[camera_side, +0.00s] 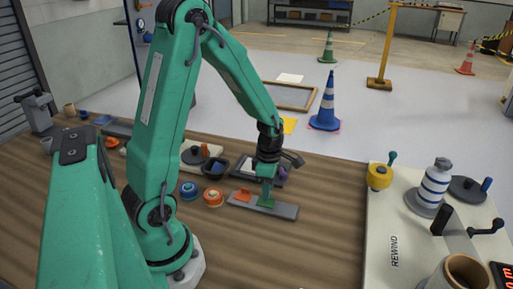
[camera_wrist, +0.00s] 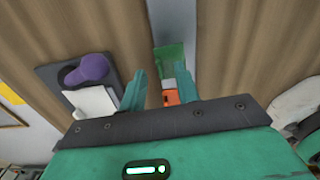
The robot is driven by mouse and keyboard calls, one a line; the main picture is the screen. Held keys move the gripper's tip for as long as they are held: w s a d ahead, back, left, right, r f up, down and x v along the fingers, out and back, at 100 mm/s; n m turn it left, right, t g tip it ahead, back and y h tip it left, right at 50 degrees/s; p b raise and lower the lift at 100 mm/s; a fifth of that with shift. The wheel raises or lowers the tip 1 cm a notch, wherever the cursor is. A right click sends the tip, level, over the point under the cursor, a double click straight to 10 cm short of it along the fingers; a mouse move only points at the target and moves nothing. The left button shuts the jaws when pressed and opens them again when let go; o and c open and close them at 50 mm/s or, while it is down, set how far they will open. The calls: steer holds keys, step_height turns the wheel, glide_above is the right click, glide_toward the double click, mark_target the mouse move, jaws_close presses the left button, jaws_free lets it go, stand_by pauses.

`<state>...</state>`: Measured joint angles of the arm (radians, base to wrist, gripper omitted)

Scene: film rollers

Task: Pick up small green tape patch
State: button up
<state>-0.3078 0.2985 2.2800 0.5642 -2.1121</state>
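The small green tape patch (camera_side: 267,203) lies on a grey strip (camera_side: 285,210) on the wooden table, beside an orange patch (camera_side: 243,195). The wrist view shows the green patch (camera_wrist: 169,58) as a translucent green piece just beyond my fingertips, and the orange patch (camera_wrist: 172,98) partly between the fingers. My gripper (camera_side: 266,192) points down close over the green patch. In the wrist view my gripper (camera_wrist: 160,80) has its fingers apart with nothing held between them. The right finger lies nearest the green patch; I cannot tell whether it touches.
Blue (camera_side: 189,190) and orange (camera_side: 213,197) tape rolls sit left of the strip. A dark tray (camera_wrist: 75,75) with a purple object (camera_wrist: 90,68) lies left in the wrist view. The rewind machine (camera_side: 395,225) stands at right. Bare table lies in front of the strip.

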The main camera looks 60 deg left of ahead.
steer(key=shift+f, duration=0.8)
jaws_close()
